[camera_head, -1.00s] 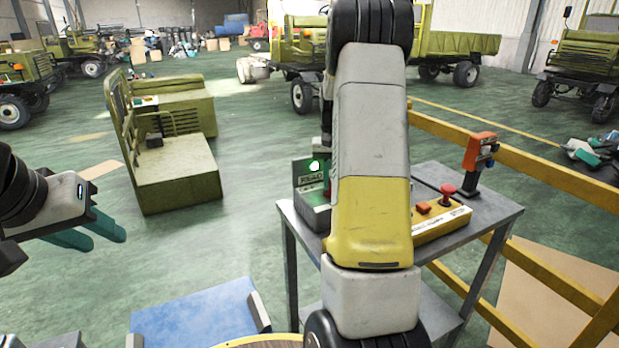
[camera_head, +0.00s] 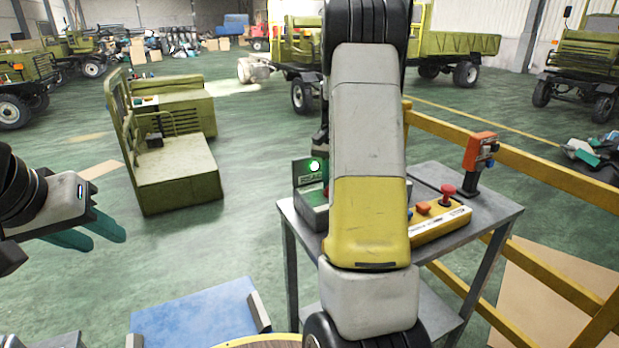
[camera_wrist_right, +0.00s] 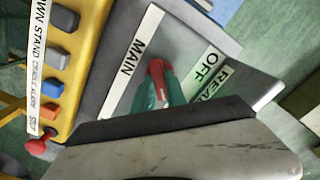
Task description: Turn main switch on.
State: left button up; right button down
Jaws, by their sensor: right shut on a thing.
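The main switch box (camera_head: 312,205) stands on the grey table, partly hidden behind my right arm in the head view. A green lamp (camera_head: 315,166) glows on its upright panel. In the right wrist view, the red switch handle (camera_wrist_right: 156,70) rises between labels reading MAIN and OFF. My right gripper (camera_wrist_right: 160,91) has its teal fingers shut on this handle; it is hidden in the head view. My left gripper (camera_head: 97,232) is at the left, away from the table, with its teal fingers apart and nothing between them.
A yellow button box (camera_head: 440,222) with a red mushroom button sits right of the switch box on the grey table (camera_head: 495,212). An orange device (camera_head: 480,152) stands at the table's back right. Yellow rails (camera_head: 540,178) run behind. Green seat units (camera_head: 180,165) stand on the left floor.

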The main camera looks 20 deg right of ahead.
jog(key=shift+r, duration=0.1)
jog(key=c, duration=1.4)
grip_release()
jog(key=shift+o, duration=0.2)
notch_tip(320, 180, up, 7)
jog(key=shift+f, duration=0.2)
jog(key=shift+r, duration=0.55)
